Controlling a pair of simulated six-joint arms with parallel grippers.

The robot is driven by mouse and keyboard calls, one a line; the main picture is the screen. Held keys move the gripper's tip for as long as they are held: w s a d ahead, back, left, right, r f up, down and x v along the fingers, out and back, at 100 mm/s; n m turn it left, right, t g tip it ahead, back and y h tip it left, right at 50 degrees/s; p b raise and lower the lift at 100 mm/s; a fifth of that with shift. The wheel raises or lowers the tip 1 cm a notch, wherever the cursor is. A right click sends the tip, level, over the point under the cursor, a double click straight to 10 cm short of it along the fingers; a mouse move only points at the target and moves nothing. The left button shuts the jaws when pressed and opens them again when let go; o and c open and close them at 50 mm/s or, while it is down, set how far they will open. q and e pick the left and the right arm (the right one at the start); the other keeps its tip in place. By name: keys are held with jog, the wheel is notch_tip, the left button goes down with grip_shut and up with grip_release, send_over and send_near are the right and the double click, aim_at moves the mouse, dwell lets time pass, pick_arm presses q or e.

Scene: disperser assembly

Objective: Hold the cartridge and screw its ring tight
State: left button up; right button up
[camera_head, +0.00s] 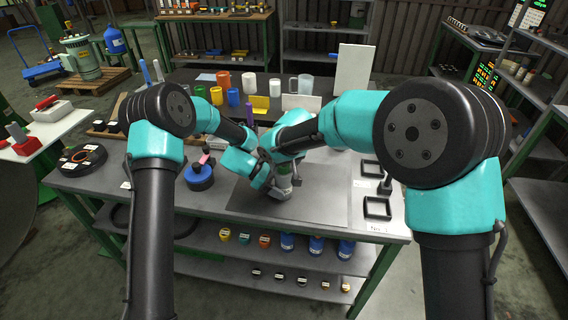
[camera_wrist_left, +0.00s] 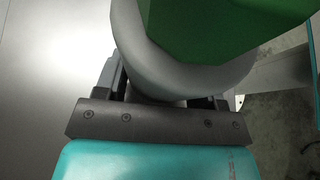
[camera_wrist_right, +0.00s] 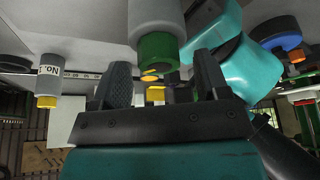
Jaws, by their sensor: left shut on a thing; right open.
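The cartridge (camera_head: 283,189) is a grey cylinder standing upright over the grey mat on the bench. Its green ring or top (camera_head: 285,170) is partly hidden by my arms. My left gripper (camera_head: 282,186) is shut on the grey body low down; the left wrist view shows the grey wall (camera_wrist_left: 185,82) between its fingers and the green part (camera_wrist_left: 220,25) above. My right gripper (camera_wrist_right: 162,72) is open. In the right wrist view the green ring (camera_wrist_right: 157,47) lies just beyond the gap between its fingertips; I cannot tell whether they touch it.
Two black square frames (camera_head: 377,208) and a small dark post (camera_head: 386,185) stand on the right. A blue-and-black round item (camera_head: 199,177) is on the left. Cups and bottles (camera_head: 233,97) line the back. The front of the mat is clear.

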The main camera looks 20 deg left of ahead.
jog(key=shift+w+a+f, duration=0.1)
jog(key=shift+w+f, duration=0.05)
jog(key=shift+f, duration=0.3)
jog(key=c, duration=0.9)
